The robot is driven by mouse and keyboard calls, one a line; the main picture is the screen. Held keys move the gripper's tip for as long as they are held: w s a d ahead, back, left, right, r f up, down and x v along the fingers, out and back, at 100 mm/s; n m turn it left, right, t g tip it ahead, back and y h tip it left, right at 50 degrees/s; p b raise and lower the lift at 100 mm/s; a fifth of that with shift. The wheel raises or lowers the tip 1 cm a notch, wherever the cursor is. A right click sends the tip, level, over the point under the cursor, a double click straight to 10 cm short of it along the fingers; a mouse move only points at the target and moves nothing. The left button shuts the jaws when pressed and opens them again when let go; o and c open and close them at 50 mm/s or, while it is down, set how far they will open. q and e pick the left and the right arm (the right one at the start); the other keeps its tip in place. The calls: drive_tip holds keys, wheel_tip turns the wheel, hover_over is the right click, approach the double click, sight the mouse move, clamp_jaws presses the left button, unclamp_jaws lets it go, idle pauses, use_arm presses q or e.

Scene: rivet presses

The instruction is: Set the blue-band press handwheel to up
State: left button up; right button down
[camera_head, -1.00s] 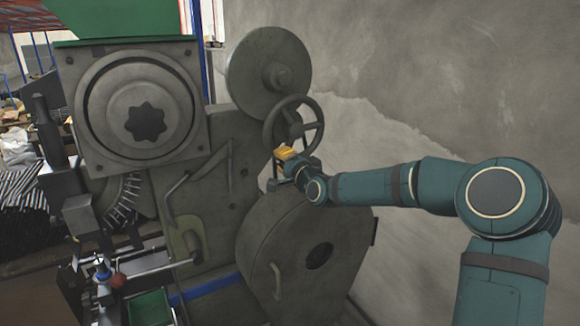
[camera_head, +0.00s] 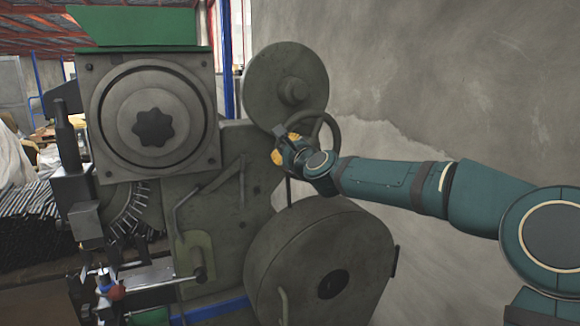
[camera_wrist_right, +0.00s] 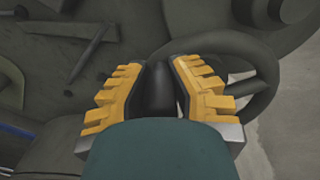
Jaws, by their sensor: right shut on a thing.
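The blue-band press (camera_head: 225,150) is a grey-green machine with a blue strip (camera_head: 222,308) low on its front. Its dark handwheel (camera_head: 336,131) sits on the right side, below the upper round disc. My right gripper (camera_head: 284,150), with yellow finger pads, is at the wheel's left side and covers much of it. In the right wrist view my fingers (camera_wrist_right: 160,92) are shut on a dark part of the handwheel, with the rim (camera_wrist_right: 265,82) curving away to the right. I cannot tell which part of the wheel is held. My left gripper is out of view.
A large round drum (camera_head: 310,265) stands below the wheel and my forearm. The upper disc (camera_head: 285,85) is close above. A bent lever (camera_head: 200,187) is on the press to the left. A bare wall (camera_head: 450,90) is behind on the right.

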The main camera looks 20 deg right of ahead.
sight(291, 124)
drive_tip(key=r+m, duration=0.2)
drive_tip(key=r+m+b, duration=0.1)
drive_tip(key=shift+d+m, duration=0.3)
drive_tip(key=shift+m, duration=0.1)
drive_tip(key=shift+d+r+m, duration=0.45)
drive_tip(key=shift+r+m, duration=0.2)
drive_tip(key=shift+m, duration=0.3)
drive_tip(key=shift+d+r+m, duration=0.45)
drive_tip(key=shift+r+m, duration=0.15)
drive_tip(key=shift+m, duration=0.35)
drive_tip(key=shift+r, duration=0.15)
drive_tip(key=c, duration=0.8)
unclamp_jaws()
drive_tip(key=shift+w, duration=0.1)
drive_tip(key=shift+d, duration=0.1)
drive_tip(key=shift+f, duration=0.2)
